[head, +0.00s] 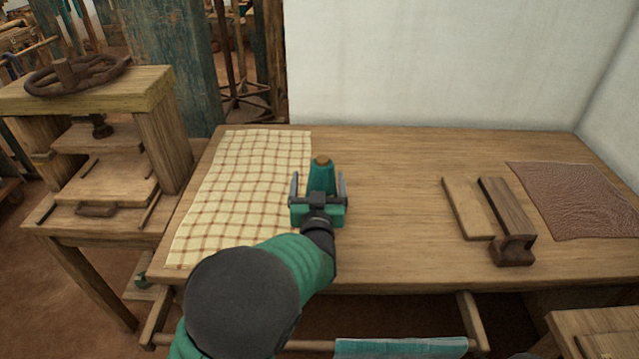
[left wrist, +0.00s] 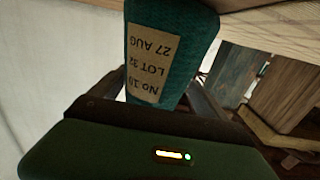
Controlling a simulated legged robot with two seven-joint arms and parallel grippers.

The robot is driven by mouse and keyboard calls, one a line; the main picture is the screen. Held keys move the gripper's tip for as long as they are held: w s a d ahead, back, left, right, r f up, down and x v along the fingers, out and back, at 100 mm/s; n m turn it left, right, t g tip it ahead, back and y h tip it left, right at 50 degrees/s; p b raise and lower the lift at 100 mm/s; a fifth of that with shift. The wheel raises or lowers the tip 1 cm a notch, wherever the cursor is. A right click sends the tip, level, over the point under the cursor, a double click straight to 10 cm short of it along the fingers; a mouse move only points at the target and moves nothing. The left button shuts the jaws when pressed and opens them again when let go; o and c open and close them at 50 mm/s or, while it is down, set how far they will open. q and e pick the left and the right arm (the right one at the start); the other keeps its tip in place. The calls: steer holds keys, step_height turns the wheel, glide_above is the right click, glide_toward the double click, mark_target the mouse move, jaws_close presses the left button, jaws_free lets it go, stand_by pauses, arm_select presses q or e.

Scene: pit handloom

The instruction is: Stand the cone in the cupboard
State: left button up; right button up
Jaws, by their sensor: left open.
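The cone (head: 321,178) is teal with a brown tip and stands upright on the wooden table, just right of the checked cloth. In the left wrist view the cone (left wrist: 185,40) fills the top middle, with a tan paper label whose print is upside down. My left gripper (head: 318,183) is open, with one finger on each side of the cone. I cannot tell whether either finger touches it. I cannot make out a cupboard in these views. My right gripper is not in view.
The checked cloth (head: 240,185) lies on the left of the table (head: 390,160). A flat board (head: 467,208), a dark wooden tool (head: 508,215) and a brown leathery sheet (head: 585,200) lie at right. A screw press (head: 100,130) stands left. The table's middle is clear.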

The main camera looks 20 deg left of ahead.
arm_select(q)
steer(key=shift+s+d+r, duration=0.5)
steer(key=shift+s+d, duration=0.15)
steer(key=shift+d, duration=0.05)
steer(key=c, duration=0.4)
steer(key=shift+w+d+f, duration=0.15)
steer(key=shift+w+d, duration=0.05)
steer(key=shift+d, duration=0.05)
steer(key=shift+c, duration=1.3)
steer(key=shift+w+d, duration=0.1)
steer(key=shift+c, duration=1.1)
steer(key=shift+a, duration=0.65)
steer(key=c, duration=0.8)
